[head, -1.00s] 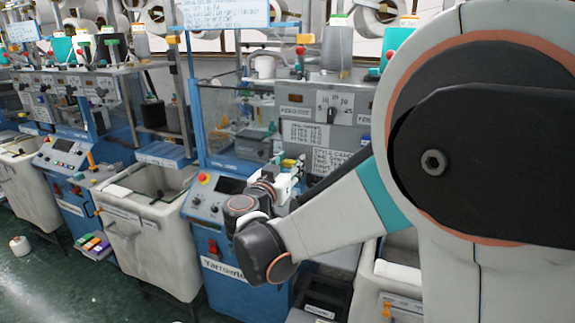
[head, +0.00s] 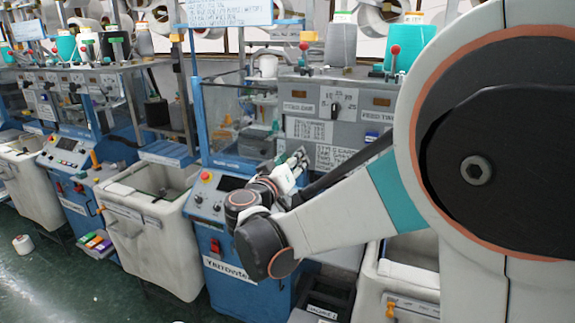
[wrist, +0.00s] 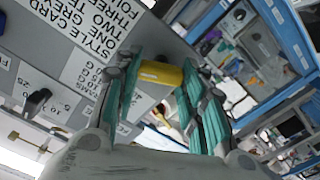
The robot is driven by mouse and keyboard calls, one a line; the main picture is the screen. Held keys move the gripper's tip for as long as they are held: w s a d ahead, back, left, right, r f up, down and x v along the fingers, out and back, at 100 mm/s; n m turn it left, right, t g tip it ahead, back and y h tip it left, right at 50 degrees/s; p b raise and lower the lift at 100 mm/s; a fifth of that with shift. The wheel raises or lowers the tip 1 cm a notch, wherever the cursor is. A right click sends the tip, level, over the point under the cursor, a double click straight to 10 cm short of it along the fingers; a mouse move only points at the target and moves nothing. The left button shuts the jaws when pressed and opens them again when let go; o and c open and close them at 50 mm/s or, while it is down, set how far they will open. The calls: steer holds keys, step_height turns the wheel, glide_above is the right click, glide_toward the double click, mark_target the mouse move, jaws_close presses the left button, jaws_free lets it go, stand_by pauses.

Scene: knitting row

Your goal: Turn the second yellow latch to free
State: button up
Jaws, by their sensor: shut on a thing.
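A short yellow latch (wrist: 162,73) sits between the teal-padded fingers of my gripper (wrist: 158,82) in the wrist view, near the fingertips. The fingers are shut on it, one on each side. In the head view my gripper (head: 297,163) is small, at the front of the grey machine panel (head: 350,105), beside the blue frame post. The latch is hidden there by the gripper and wrist. I cannot tell from the pictures which latch in the row this is.
A glass-sided machine bay (head: 232,122) lies left of my gripper. Below it are a control box (head: 218,196) with a red button and a blue cabinet (head: 232,262). A cream bin (head: 150,240) stands to the left. Open green floor (head: 70,290) lies at the lower left.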

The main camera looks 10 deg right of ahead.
steer(key=n, duration=0.4)
steer(key=n+b, duration=0.1)
steer(key=n, duration=0.3)
steer(key=n+b, duration=0.1)
steer(key=n, duration=0.3)
steer(key=shift+w+a+f+n, duration=0.1)
steer(key=shift+a+f+n, duration=0.05)
steer(key=shift+f+n, duration=0.15)
stand_by(0.4)
steer(key=o, duration=1.1)
steer(key=shift+r, duration=0.1)
steer(key=shift+c, duration=0.2)
